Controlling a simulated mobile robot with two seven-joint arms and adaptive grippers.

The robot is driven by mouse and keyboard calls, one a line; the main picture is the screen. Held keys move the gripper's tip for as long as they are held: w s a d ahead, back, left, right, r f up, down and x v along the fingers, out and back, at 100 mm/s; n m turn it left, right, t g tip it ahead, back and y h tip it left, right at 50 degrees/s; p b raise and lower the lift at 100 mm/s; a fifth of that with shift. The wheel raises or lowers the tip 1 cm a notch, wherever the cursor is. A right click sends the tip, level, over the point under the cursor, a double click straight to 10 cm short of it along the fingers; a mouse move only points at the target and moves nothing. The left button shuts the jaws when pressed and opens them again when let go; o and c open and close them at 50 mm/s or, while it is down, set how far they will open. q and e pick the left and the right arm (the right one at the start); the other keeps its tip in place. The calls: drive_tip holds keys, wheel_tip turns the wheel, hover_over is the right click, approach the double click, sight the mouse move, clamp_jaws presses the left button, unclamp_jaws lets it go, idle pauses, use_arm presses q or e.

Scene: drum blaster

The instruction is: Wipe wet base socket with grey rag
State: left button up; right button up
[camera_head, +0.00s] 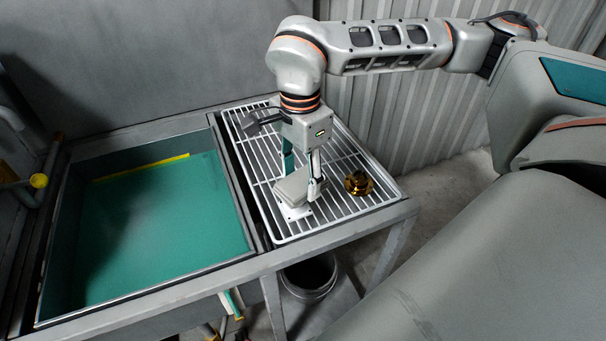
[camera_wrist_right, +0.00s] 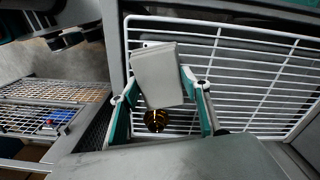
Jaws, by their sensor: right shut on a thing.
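My right gripper (camera_head: 302,184) points down over the white wire rack (camera_head: 245,145) and is shut on a folded grey rag (camera_head: 290,188). In the right wrist view, the grey rag (camera_wrist_right: 160,75) sits between the two fingers. A white, plate-like piece (camera_head: 294,212) shows just under the rag, close to the rack; the rag hides most of it, and I cannot tell if it is the base socket or whether the rag touches it. No wetness can be made out. My left gripper is not in view.
A brass-coloured round part (camera_head: 358,183) stands on the rack right of my gripper. A basin with a green bottom (camera_head: 175,215) lies left of the rack. A dark bucket (camera_head: 310,273) is under the bench. The rack's far part is bare.

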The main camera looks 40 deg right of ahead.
sight(287, 189)
drive_tip(key=shift+s+a, duration=0.1)
drive_tip(key=shift+a, duration=1.8)
drive_tip(key=shift+d, duration=0.1)
drive_tip(key=shift+d+p, duration=0.6)
drive_tip(key=shift+d, duration=1.5)
drive_tip(key=shift+a, duration=2.2)
drive_tip(key=shift+d, duration=0.1)
drive_tip(key=shift+d+p, duration=0.5)
drive_tip(key=shift+d, duration=1.6)
